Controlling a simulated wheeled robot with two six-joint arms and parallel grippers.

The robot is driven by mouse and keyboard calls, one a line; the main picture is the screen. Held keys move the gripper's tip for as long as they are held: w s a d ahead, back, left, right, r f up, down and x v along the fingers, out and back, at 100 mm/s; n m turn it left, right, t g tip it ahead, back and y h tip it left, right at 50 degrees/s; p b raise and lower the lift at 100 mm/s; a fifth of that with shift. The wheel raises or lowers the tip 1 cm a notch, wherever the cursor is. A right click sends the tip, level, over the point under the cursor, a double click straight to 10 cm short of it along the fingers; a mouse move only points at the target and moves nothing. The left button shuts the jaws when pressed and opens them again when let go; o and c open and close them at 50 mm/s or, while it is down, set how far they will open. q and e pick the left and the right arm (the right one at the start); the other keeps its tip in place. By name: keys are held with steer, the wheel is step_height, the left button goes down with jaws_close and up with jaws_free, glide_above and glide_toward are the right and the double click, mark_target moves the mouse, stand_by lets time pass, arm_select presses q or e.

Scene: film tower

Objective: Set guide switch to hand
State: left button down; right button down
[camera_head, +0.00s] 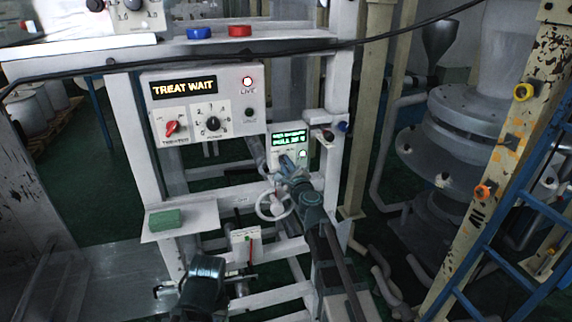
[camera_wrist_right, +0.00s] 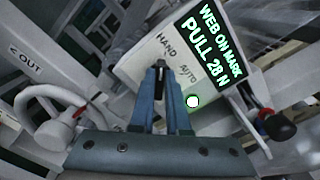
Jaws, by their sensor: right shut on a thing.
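The guide switch (camera_wrist_right: 160,66) is a small dark lever on a pale panel (camera_wrist_right: 135,68), beside the printed words HAND and AUTO. My right gripper (camera_wrist_right: 160,80) is shut on the lever, its blue fingers hiding most of it. I cannot tell which word the lever points to. In the head view my right gripper (camera_head: 286,163) reaches the same small panel from below right.
A white handwheel (camera_head: 274,204) is close below. A panel reading TREAT WAIT (camera_head: 184,88) is at upper left.

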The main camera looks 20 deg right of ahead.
steer(key=c, duration=0.9)
jaws_free()
steer(key=shift+s, duration=0.1)
